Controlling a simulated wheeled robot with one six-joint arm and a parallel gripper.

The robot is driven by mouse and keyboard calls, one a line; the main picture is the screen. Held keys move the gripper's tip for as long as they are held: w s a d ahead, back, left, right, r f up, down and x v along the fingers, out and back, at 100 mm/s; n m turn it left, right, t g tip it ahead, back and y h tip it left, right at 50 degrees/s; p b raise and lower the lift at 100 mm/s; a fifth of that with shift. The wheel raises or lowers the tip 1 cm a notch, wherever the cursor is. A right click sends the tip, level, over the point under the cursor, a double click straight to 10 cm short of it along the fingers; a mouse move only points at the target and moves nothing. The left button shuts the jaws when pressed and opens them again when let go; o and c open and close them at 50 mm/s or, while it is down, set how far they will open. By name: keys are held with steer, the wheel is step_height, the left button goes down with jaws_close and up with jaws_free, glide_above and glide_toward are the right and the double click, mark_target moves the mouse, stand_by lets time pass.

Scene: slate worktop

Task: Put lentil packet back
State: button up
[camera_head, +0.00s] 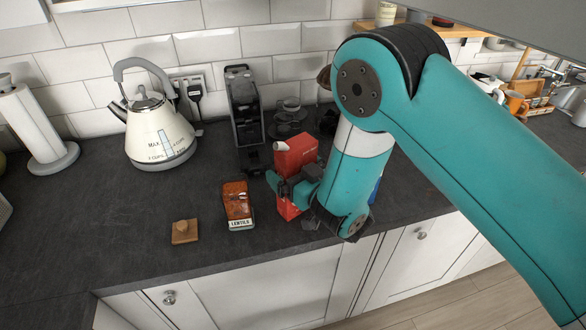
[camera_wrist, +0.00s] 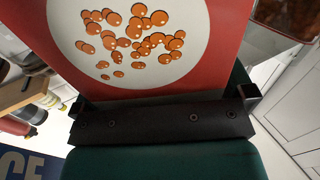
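The red lentil packet (camera_head: 296,155) stands roughly upright over the worktop, with a white spot at its upper left corner. Its printed front with orange lentils fills the upper part of the wrist view (camera_wrist: 190,75). My gripper (camera_head: 290,187) is around the packet's middle, with a finger at each side, and looks shut on it. I cannot tell whether the packet's base touches the worktop. A clear jar labelled LENTILS (camera_head: 237,205), filled with orange-brown lentils, stands just left of the packet. Its top looks open. A wooden lid (camera_head: 185,232) with a knob lies left of the jar.
A blue packet (camera_head: 376,188) is partly hidden behind my arm; its lettering shows in the wrist view (camera_wrist: 20,165). A black coffee machine (camera_head: 245,110) and cream kettle (camera_head: 158,135) stand behind. A paper towel holder (camera_head: 35,130) is far left. The worktop's left front is clear.

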steer(key=shift+r, duration=0.25)
steer(key=b+v, duration=0.5)
steer(key=v, duration=0.7)
